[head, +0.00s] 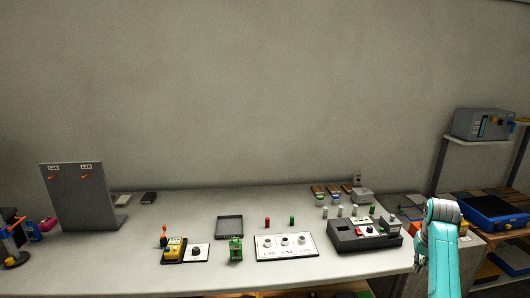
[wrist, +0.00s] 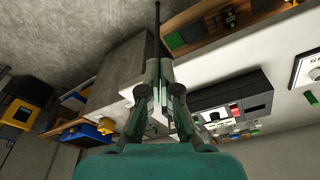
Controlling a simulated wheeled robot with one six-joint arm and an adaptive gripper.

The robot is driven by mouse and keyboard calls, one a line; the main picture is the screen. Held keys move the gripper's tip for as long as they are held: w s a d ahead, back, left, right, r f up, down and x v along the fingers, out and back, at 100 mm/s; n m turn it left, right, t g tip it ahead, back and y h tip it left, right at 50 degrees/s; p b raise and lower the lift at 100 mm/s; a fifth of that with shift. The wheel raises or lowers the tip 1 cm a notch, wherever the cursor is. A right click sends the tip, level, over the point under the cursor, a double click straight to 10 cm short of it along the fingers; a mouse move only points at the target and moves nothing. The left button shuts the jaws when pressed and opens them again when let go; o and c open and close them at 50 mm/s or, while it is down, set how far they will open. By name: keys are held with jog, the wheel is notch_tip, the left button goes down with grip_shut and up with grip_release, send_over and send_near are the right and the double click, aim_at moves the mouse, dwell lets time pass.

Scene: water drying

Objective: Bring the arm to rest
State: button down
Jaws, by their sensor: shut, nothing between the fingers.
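My teal arm (head: 440,240) stands at the right end of the long grey workbench (head: 130,265), bent over at its top. I cannot pick out its fingertips in the head view. In the wrist view my gripper (wrist: 160,72) points up the picture with its fingers together and nothing between them. It appears apart from the bench and from everything on it.
A dark device box (head: 365,235) lies on the bench close left of my arm. A white panel (head: 286,246) with round knobs and a green device (head: 236,249) are farther left. A shelf with a blue tray (head: 492,213) stands at the right.

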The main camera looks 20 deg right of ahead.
jog(key=s+a+f+n+t+h, duration=0.1)
jog(key=a+f+n+t, duration=0.15)
jog(key=a+f, duration=1.55)
jog(key=s+a+f+n+t, duration=0.1)
jog(key=s+a+f+t, duration=0.1)
jog(key=s+a+f, duration=0.35)
jog(key=s+a+f+n+t, duration=0.1)
jog(key=s+a+f+t, duration=0.15)
jog(key=s+a, duration=0.5)
jog(key=s+a+r+n+t, duration=0.25)
jog(key=s+a+r, duration=0.25)
jog(key=s+a, duration=0.75)
jog(key=s+a+r+t+y, duration=0.1)
jog(key=s+a+r+t, duration=0.1)
jog(key=s+r, duration=0.5)
jog(key=s+a+r+n+t+y, duration=0.1)
jog(key=s+a+r+t, duration=0.1)
jog(key=s+r, duration=0.5)
notch_tip(320, 180, up, 4)
jog(key=shift+a+r+n, duration=0.1)
jog(key=shift+a+n, duration=0.2)
jog(key=shift+a, duration=0.2)
